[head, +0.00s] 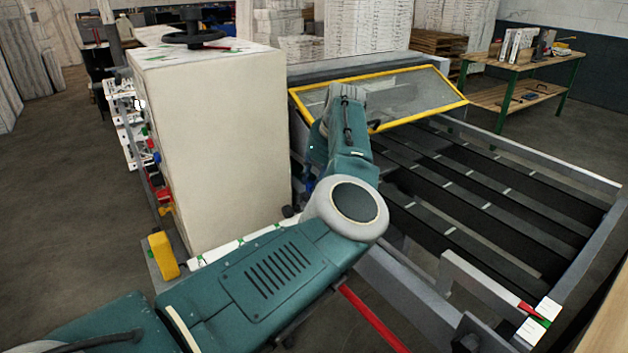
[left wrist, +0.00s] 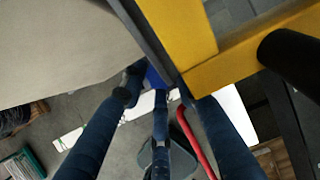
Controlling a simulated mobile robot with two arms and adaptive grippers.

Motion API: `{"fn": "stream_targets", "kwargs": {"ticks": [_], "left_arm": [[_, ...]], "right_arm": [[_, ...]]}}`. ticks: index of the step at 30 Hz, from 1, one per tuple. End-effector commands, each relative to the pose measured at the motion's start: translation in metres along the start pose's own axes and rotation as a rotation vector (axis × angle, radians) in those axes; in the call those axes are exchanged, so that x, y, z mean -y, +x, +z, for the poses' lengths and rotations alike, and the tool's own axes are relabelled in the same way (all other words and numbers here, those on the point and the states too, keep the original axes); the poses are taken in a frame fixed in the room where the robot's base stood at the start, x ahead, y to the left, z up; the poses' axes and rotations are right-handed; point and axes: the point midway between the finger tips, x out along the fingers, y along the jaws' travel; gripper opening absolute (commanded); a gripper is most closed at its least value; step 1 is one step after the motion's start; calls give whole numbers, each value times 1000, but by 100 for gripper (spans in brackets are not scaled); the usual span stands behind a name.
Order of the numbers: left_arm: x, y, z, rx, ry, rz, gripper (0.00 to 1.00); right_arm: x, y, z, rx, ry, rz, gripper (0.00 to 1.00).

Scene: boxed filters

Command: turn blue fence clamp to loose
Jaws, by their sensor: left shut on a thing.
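The blue fence clamp (left wrist: 153,77) shows as a small blue piece in the left wrist view, between the fingertips of my left gripper (left wrist: 158,90). The dark blue fingers are closed around it and hide most of its shape. Which way the clamp is turned cannot be told. In the head view a small blue patch (head: 309,186) shows beside my teal left arm, between the cream cabinet and the machine; my arm covers most of this spot. My right gripper is not in view.
The cream cabinet (head: 220,140) with a black handwheel (head: 194,33) stands close on the left. A yellow-framed clear guard (head: 440,98) is close on the right, also in the left wrist view (left wrist: 235,65). A red bar (head: 370,317) runs below my arm. A slatted bed (head: 480,195) extends right.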

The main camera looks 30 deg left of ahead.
Motion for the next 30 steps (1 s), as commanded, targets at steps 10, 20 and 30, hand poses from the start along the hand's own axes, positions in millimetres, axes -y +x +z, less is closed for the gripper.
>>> {"fn": "stream_targets", "kwargs": {"ticks": [10,20,30], "left_arm": [[2,3,-8,-17,-6,4,4],[3,2,-7,-13,-5,2,47],[3,-1,-3,-4,-7,-2,47]], "right_arm": [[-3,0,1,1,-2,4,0],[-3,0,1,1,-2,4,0],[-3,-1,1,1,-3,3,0]]}}
